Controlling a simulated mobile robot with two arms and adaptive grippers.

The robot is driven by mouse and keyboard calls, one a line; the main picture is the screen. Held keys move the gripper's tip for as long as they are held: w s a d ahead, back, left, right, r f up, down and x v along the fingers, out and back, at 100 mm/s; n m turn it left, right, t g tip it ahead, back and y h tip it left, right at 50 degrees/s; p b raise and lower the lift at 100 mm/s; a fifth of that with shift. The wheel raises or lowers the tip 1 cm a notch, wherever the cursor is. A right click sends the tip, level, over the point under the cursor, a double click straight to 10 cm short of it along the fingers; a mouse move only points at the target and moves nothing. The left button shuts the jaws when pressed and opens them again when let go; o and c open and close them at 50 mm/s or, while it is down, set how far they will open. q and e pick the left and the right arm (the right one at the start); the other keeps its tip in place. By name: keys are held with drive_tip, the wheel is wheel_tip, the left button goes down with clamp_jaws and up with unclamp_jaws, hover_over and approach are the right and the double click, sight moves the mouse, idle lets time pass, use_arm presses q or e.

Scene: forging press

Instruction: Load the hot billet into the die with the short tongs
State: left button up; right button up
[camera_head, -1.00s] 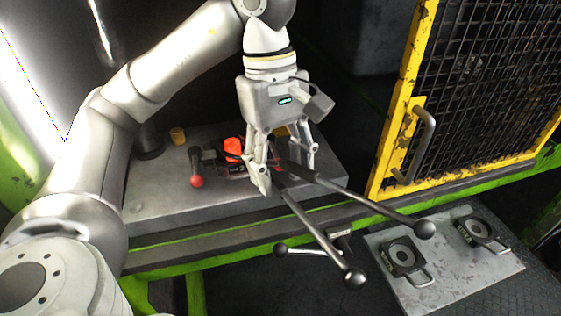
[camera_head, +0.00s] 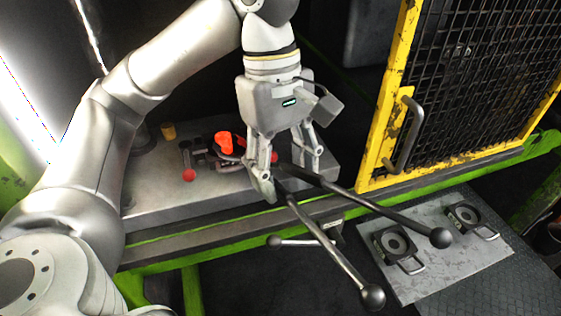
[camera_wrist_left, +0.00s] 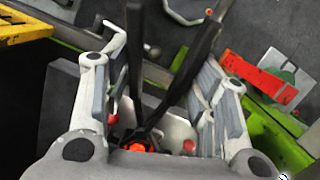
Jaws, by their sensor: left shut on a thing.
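The hot billet (camera_head: 224,143) glows orange on the press bed, left of my left gripper. It also shows at the bottom of the left wrist view (camera_wrist_left: 138,148). My left gripper (camera_head: 290,182) is shut on the short tongs (camera_head: 325,238), above the bed's front edge. The two dark tong handles reach out to the lower right and end in round knobs. The tong jaws are mostly hidden behind my fingers, so I cannot tell whether they touch the billet. Dark parts around the billet's foot hide how it sits in the die. My right gripper is not in view.
A lever with a red knob (camera_head: 188,175) and a small yellow cylinder (camera_head: 168,131) stand left of the billet. A yellow mesh guard (camera_head: 398,110) stands at right. A grey plate (camera_head: 420,282) with two handled blocks lies lower right.

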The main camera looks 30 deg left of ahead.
use_arm(q)
drive_tip(key=shift+s+d+r, duration=0.1)
drive_tip(key=shift+s+d, duration=0.15)
drive_tip(key=shift+d, duration=0.25)
drive_tip(key=shift+s+d+r, duration=0.1)
drive_tip(key=shift+s+d, duration=0.15)
drive_tip(key=shift+d, duration=0.2)
drive_tip(key=shift+o, duration=0.4)
clamp_jaws()
drive_tip(key=s+d+r, duration=0.1)
drive_tip(key=s+d, duration=0.3)
drive_tip(key=d, duration=0.3)
drive_tip(key=s+d+r, duration=0.1)
drive_tip(key=s+d, duration=0.2)
drive_tip(key=d, duration=0.5)
drive_tip(key=shift+s+d, duration=0.2)
drive_tip(key=shift+s, duration=0.2)
